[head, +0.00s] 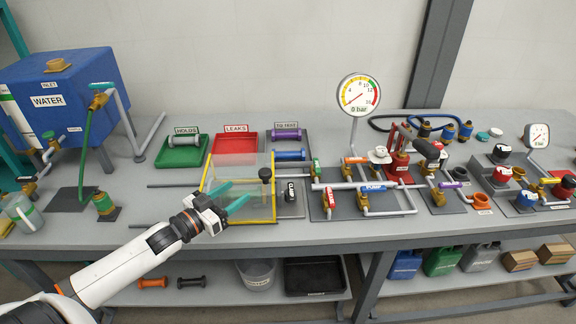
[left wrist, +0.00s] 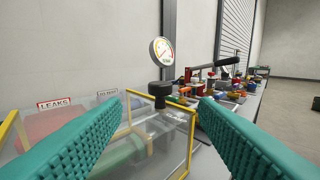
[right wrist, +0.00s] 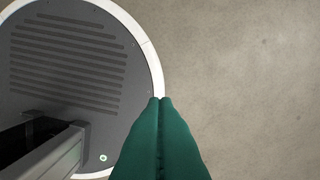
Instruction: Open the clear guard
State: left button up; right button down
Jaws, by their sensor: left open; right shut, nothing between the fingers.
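The clear guard (head: 215,206) is a see-through cover with yellow edges, left of centre on the bench. In the left wrist view its yellow-edged clear panels (left wrist: 176,134) fill the lower middle. A black knob on a post (head: 265,174) stands at its right side, also showing in the left wrist view (left wrist: 160,89). My left gripper (head: 239,191) is open and empty, with teal fingers at the guard's front; in the head view they overlap it, and contact cannot be told. My right gripper (right wrist: 162,98) is shut and empty above the floor, away from the bench.
Behind the guard are a green tray (head: 163,158), a red LEAKS tray (head: 222,152) and purple and blue parts (head: 286,135). A small black clamp-like piece (head: 291,192) is right of the guard, then pump pipework (head: 362,190). A round gauge (head: 359,95) rises behind.

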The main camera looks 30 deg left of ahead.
aim_at(261, 174)
pick_arm(q)
jog(key=x, duration=0.4)
jog(key=p+x, duration=0.1)
jog(key=x, duration=0.1)
jog(key=shift+w+r, duration=0.1)
jog(key=shift+r, duration=0.2)
jog(key=x, duration=0.4)
jog(key=shift+d+f, duration=0.1)
jog(key=shift+p+x, duration=0.3)
jog(key=shift+x, duration=0.55)
pick_arm(e)
jog(key=shift+w+r, duration=0.3)
jog(key=shift+r, duration=0.55)
pick_arm(q)
jog(key=shift+f, duration=0.1)
grip_shut()
pick_arm(e)
jog(key=shift+s, duration=0.1)
